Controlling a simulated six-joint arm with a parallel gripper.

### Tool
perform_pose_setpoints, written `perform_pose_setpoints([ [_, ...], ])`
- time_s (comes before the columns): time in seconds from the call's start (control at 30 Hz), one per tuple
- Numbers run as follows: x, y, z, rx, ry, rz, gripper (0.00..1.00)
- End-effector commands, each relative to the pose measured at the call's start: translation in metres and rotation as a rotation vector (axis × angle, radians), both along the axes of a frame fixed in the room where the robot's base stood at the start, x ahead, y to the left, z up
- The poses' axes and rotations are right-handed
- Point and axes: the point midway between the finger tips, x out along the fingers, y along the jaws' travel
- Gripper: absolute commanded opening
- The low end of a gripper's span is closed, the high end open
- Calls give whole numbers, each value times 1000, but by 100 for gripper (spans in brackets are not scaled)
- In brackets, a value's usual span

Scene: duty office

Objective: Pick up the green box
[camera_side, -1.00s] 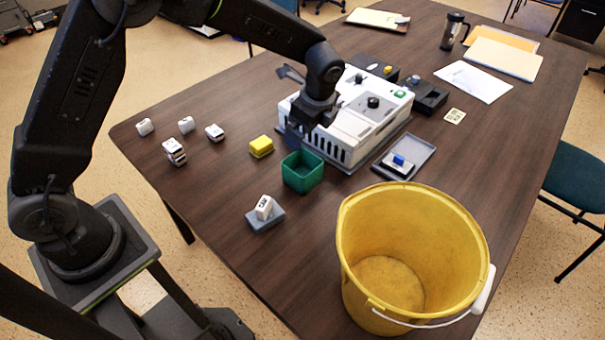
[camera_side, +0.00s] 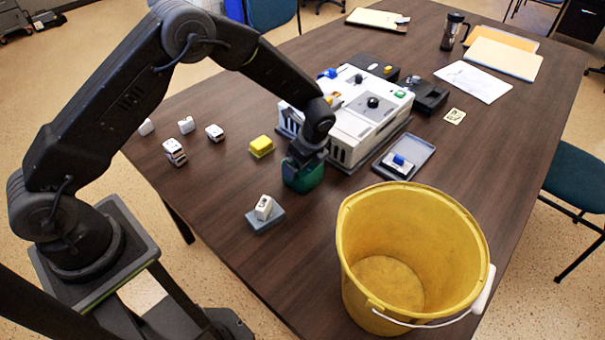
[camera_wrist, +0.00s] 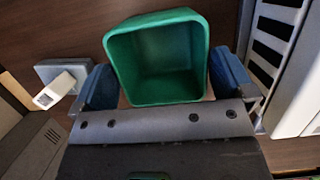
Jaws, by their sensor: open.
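The green box (camera_side: 304,181) is an open-topped, square container standing upright on the dark wooden table. In the side view my gripper (camera_side: 303,170) is down at the box and hides much of it. In the wrist view the green box (camera_wrist: 158,58) is empty and lies between the two blue fingertips of my gripper (camera_wrist: 158,88). The fingers stand apart, one on each side of the box. I cannot tell whether either touches its wall.
A white machine (camera_side: 355,120) stands close behind the box. A yellow block (camera_side: 261,146) is to its left, and a grey block with a white piece (camera_side: 264,213) is in front. A large yellow bucket (camera_side: 410,245) stands to the front right. Several small white blocks sit at the left.

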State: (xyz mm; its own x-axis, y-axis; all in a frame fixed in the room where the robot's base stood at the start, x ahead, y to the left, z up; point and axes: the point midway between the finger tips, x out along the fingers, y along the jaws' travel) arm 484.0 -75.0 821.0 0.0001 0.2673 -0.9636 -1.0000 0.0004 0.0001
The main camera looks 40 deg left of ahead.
Motion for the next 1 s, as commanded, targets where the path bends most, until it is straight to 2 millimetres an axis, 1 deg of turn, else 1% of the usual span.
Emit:
perform_pose_setpoints([
  [0.03, 0, 3, -10, 0, 4, 2, 100],
  [0.1, 0, 6, -19, 1, 4, 1, 100],
  [0.2, 1, 9, -29, 0, 1, -1, 100],
  [0.3, 1, 10, -33, 0, 0, -1, 100],
  [0.5, 1, 10, -33, 0, 0, 0, 100],
  [0.9, 1, 9, -32, 0, 0, 0, 62],
  [1.0, 1, 9, -32, 0, -1, 0, 60],
])
